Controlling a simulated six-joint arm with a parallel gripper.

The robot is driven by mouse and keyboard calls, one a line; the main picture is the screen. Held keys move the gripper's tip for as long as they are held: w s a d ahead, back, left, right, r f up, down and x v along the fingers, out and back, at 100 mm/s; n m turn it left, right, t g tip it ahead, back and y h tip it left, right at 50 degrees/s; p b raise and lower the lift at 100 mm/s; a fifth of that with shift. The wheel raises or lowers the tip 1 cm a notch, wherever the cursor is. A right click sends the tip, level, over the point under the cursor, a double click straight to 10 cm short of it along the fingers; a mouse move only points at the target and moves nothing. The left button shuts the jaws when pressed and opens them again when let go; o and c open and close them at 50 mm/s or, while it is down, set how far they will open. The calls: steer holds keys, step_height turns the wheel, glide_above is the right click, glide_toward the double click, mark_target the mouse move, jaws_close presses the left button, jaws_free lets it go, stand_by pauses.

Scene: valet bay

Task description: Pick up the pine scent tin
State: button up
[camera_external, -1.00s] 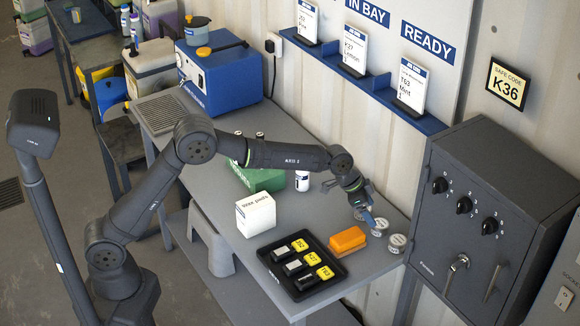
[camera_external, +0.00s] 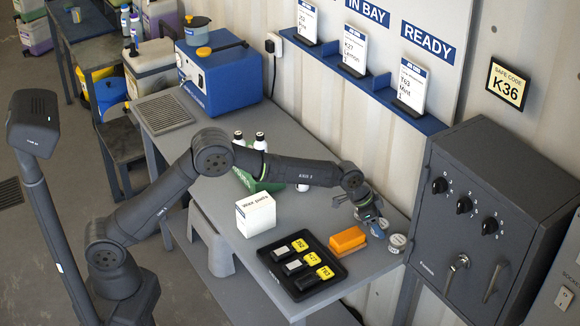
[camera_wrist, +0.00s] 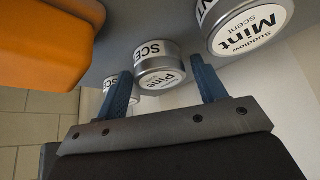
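The pine scent tin (camera_wrist: 160,66) is a round silver tin with a white lid label, readable in the wrist view. My gripper (camera_wrist: 164,82) has two blue fingers spread apart. The tin shows in the gap between the fingertips, at or just beyond them; I cannot tell whether either finger touches it. A mint scent tin (camera_wrist: 248,28) stands to the right of it, and a third tin (camera_wrist: 108,84) is partly hidden behind the left finger. In the external view my gripper (camera_external: 373,222) is low over the bench by the tins, whose labels are too small to read there.
An orange sponge-like block (camera_external: 348,240) lies just left of the tins. A black tray (camera_external: 322,287) with yellow-tagged keys and a white box (camera_external: 256,214) are further left. A grey safe (camera_external: 490,220) stands to the right. The wall is close behind.

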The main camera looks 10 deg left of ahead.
steer(key=c, duration=0.7)
steer(key=shift+c, duration=0.2)
steer(key=shift+r, duration=0.15)
